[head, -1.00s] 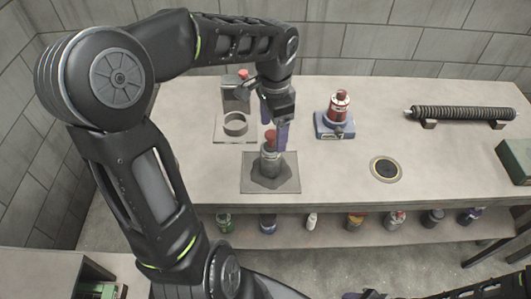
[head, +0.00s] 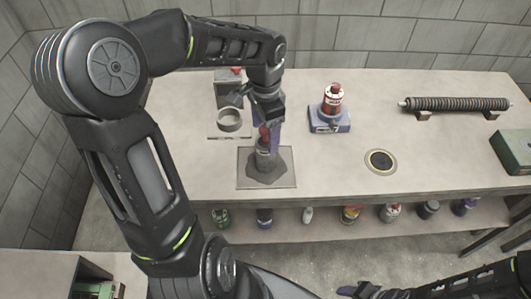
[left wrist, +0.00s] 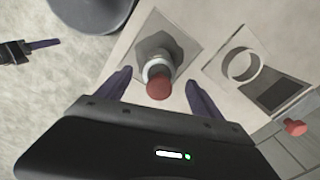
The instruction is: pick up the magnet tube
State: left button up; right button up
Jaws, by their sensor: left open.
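A grey tube with a red cap (head: 265,155) stands upright on a square plate with a dark patch (head: 284,177); I take it to be the magnet tube. My left gripper (head: 269,133) is over it, pointing down, with a purple finger partly hiding the cap. In the left wrist view, the red cap (left wrist: 159,88) lies between the two spread fingers of the left gripper (left wrist: 159,80), with gaps on both sides. My right gripper (head: 362,290) shows at the bottom edge, far from the tube; it also appears in the left wrist view (left wrist: 38,46).
Behind the tube is a stand with a ring (head: 229,120). A red bottle (head: 332,98) sits on a blue base to the right. A ribbed rod (head: 455,104) lies on supports, and a round disc (head: 380,161) is near the front edge. Several bottles line the lower shelf.

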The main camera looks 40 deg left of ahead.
aim_at(265, 140)
pick_arm(q)
notch_tip(265, 140, down, 5)
jog(key=shift+f+p, duration=0.1)
jog(key=shift+p, duration=0.4)
jog(key=shift+d, duration=0.1)
jog(key=shift+c, duration=0.2)
grip_shut()
dwell(0.7)
